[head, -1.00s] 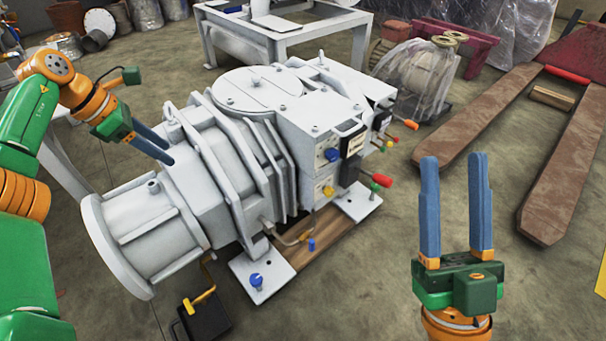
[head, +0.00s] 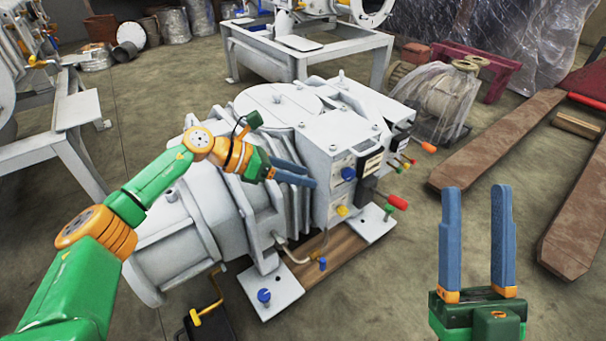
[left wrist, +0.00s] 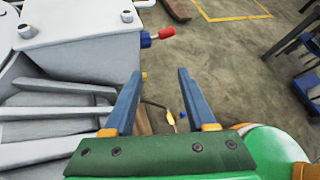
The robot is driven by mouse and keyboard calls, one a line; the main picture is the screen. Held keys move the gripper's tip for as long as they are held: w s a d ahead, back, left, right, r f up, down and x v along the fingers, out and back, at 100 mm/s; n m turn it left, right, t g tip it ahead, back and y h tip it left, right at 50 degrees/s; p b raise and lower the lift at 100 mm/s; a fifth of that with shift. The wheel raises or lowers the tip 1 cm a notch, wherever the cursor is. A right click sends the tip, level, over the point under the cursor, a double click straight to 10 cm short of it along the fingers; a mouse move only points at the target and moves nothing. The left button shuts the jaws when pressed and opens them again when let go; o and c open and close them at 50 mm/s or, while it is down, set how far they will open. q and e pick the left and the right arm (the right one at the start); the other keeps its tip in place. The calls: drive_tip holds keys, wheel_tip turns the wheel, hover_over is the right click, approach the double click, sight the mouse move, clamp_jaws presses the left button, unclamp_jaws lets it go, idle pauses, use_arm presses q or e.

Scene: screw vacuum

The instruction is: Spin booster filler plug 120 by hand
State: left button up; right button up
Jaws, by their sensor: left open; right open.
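The large grey vacuum machine (head: 190,225) stands on a wooden pallet. Its front panel bears a blue knob (head: 348,174) and a yellow knob (head: 342,211). Red-tipped handles (head: 398,202) stick out at its right side. I cannot tell which part is plug 120. My left gripper (head: 311,176) is open and empty, over the machine's ribs just left of the panel. In the left wrist view, its fingers (left wrist: 158,75) are apart beside the machine body (left wrist: 80,60), with a red-tipped handle (left wrist: 166,32) beyond. My right gripper (head: 476,190) is open and empty, pointing up over the floor.
A blue knob (head: 264,296) sits on the front foot plate and another (head: 323,264) near the pallet edge. A grey table (head: 250,60) stands behind. Plastic-wrapped equipment (head: 437,100) and a rusty pallet fork (head: 500,135) are at the right. Floor between machine and fork is clear.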

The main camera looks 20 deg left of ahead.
use_arm(q)
drive_tip(key=shift+d, duration=0.45)
